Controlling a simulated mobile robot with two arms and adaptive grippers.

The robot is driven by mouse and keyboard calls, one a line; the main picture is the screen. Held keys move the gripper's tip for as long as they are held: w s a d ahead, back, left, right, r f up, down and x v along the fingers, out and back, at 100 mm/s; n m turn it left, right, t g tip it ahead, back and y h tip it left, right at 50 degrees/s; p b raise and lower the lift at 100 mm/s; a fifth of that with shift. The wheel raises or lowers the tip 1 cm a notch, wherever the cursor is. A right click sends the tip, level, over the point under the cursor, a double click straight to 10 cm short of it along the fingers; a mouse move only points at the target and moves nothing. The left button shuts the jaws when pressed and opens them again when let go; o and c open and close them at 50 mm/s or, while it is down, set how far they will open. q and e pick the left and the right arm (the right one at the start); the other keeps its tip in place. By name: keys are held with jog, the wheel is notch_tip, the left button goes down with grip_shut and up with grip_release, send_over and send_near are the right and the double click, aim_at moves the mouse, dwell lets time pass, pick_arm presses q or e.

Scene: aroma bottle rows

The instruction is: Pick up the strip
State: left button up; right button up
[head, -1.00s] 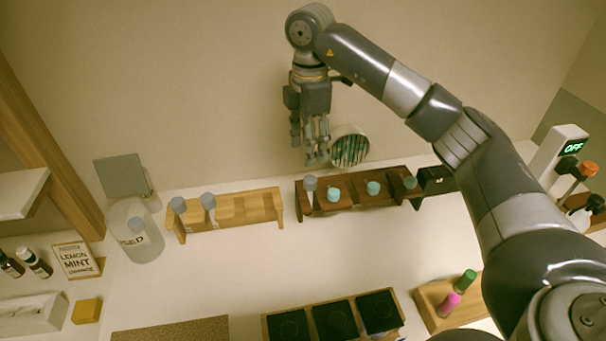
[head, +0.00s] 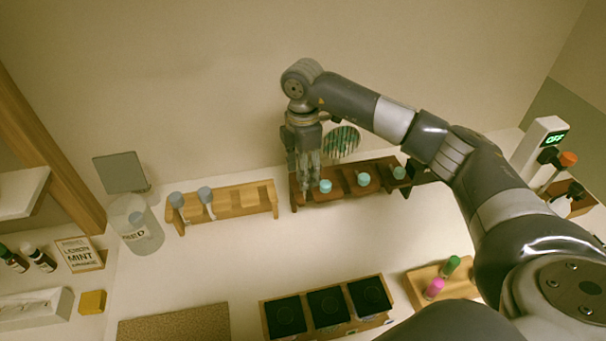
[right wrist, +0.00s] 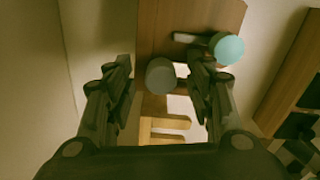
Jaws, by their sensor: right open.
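Thin upright strips stand in a round holder (head: 341,142) against the back wall, behind the dark wooden rack (head: 335,193). My right gripper (head: 309,187) is open, pointing down at the rack's left end, in front and left of the holder. In the right wrist view its two fingers (right wrist: 160,62) stand on either side of a round grey cap (right wrist: 160,77); I cannot tell whether they touch it. A teal cap (right wrist: 227,48) lies just right of the right finger. The grey cap is hidden behind the fingers in the head view. My left gripper is not in view.
A light wooden rack (head: 238,205) with two blue-grey capped items stands left of the dark one. A clear jar (head: 136,225) is further left. A tray with black squares (head: 327,307) lies in front. The white counter between is clear.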

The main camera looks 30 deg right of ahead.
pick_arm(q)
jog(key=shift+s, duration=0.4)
pick_arm(e)
jog(key=c, duration=1)
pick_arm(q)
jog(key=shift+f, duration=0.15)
pick_arm(e)
jog(key=shift+r, duration=0.2)
pick_arm(q)
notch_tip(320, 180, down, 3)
jog(key=b, duration=0.3)
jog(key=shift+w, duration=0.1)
pick_arm(e)
notch_tip(320, 180, up, 18)
jog(key=shift+f, duration=0.1)
